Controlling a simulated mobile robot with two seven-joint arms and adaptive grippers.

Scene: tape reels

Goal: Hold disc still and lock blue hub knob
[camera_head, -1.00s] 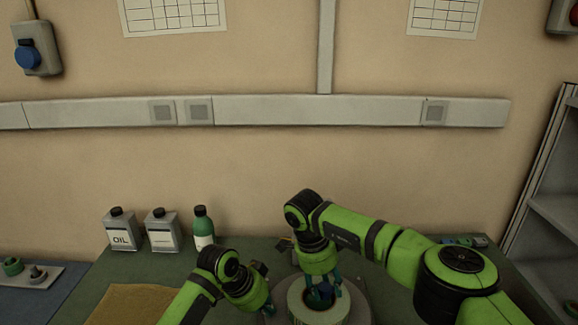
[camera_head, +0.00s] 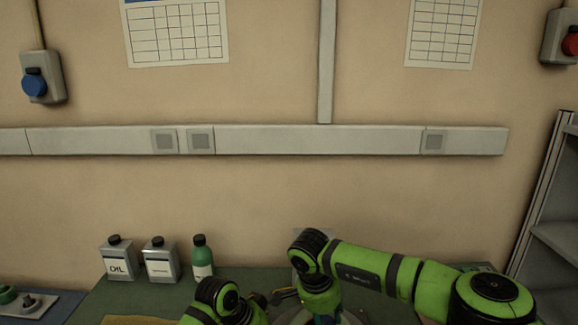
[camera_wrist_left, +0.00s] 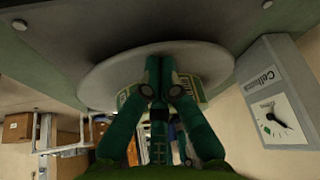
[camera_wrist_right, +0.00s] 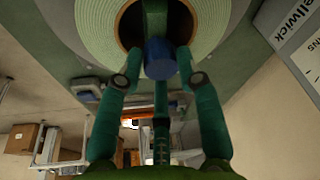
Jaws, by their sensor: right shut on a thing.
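The blue hub knob (camera_wrist_right: 160,58) sits in the dark centre of a pale green tape reel (camera_wrist_right: 97,25) in the right wrist view. My right gripper (camera_wrist_right: 158,62) has its fingers on both sides of the knob and is shut on it. In the left wrist view the grey disc (camera_wrist_left: 105,88) is seen edge-on from low down. My left gripper (camera_wrist_left: 162,72) has its fingertips together in front of the disc's rim; whether they touch it is unclear. In the head view both grippers are at the bottom edge, with the reel mostly cut off.
Two oil cans (camera_head: 117,260) (camera_head: 160,261) and a green bottle (camera_head: 202,258) stand at the back left of the bench. A lettered box with a gauge (camera_wrist_left: 274,100) stands close on the right in the left wrist view. Grey shelving (camera_head: 553,215) is at the far right.

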